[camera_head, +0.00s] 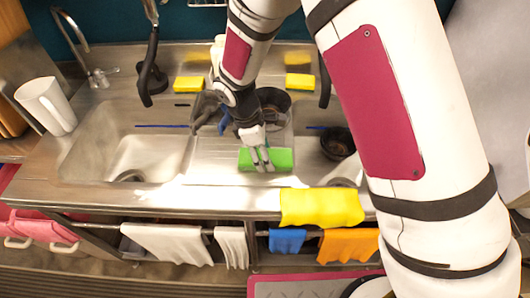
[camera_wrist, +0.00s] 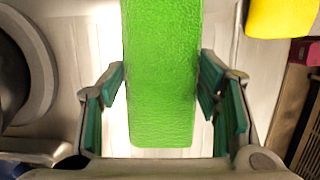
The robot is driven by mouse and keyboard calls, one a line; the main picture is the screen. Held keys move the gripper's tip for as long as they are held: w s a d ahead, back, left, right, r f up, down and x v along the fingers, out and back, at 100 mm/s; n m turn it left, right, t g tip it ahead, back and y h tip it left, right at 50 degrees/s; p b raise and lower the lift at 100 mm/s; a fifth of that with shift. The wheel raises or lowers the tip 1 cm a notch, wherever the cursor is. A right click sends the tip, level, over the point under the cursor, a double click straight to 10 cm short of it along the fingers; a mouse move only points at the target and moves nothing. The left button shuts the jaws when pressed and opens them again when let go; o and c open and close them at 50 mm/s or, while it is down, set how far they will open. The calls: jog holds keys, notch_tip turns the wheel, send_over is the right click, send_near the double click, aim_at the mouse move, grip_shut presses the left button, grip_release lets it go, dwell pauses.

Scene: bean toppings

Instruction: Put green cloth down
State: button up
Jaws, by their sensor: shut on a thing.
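The green cloth (camera_head: 280,159) is a thick, block-like green piece at the ribbed drainer between the two sink bowls, close to the counter's front strip. My gripper (camera_head: 262,157) reaches down onto it from behind. In the wrist view the green cloth (camera_wrist: 163,70) runs between the two fingers of my gripper (camera_wrist: 163,88), one finger at each long side, and my gripper is shut on it. Pale metal shows beneath and around the cloth. I cannot tell whether the cloth touches the metal.
A yellow cloth (camera_head: 322,207) drapes over the front edge, right of the green one. A dark pot (camera_head: 273,100) stands behind my gripper, and a dark bowl (camera_head: 338,143) sits in the right sink. Several cloths hang on the rail below.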

jog(key=shift+f, duration=0.1)
jog(key=o, duration=1.2)
jog(key=shift+o, duration=0.2)
jog(key=b+v, duration=0.2)
jog(key=v, duration=1)
